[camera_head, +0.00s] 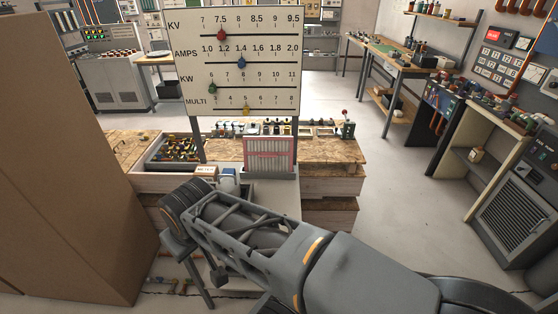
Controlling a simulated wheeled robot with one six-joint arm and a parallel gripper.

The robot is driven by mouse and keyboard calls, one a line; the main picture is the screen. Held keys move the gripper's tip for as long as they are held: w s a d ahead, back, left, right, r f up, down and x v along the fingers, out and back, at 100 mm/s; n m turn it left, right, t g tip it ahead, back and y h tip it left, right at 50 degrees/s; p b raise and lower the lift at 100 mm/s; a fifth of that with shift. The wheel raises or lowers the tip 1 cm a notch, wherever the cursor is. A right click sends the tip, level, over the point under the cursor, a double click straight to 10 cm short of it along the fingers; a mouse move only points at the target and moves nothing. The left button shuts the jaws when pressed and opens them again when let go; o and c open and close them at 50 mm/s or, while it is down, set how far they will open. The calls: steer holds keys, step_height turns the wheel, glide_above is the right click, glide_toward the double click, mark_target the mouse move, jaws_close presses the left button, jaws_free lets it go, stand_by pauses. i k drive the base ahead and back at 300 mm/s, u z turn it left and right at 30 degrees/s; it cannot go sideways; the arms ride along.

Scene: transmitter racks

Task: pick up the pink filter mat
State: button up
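The pink filter mat (269,155) is a pale pleated panel with a pink edge. It stands upright on the low bench in the middle of the view, below the big gauge board. Its face is turned toward me and its lower edge is close to a pale surface. My arm reaches from the bottom right toward the left, in front of and below the mat, apart from it in the picture. I cannot make out my gripper's fingertips; the arm's far end hides behind its own links.
The gauge board (245,62) stands on posts above the wooden bench (335,150). A tray of small parts (172,153) is left of the mat. A tall brown panel (70,170) blocks the left. Workbenches (398,65) line the right. Grey floor is open at centre right.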

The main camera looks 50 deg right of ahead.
mark_target(260, 152)
steer(key=z, duration=2.8)
steer(key=k, duration=0.8)
steer(key=u, duration=1.05)
steer(key=i, duration=1)
steer(key=z, duration=0.25)
steer(key=k, duration=0.7)
steer(key=u, duration=0.7)
steer(key=i, duration=0.65)
steer(key=u, duration=0.05)
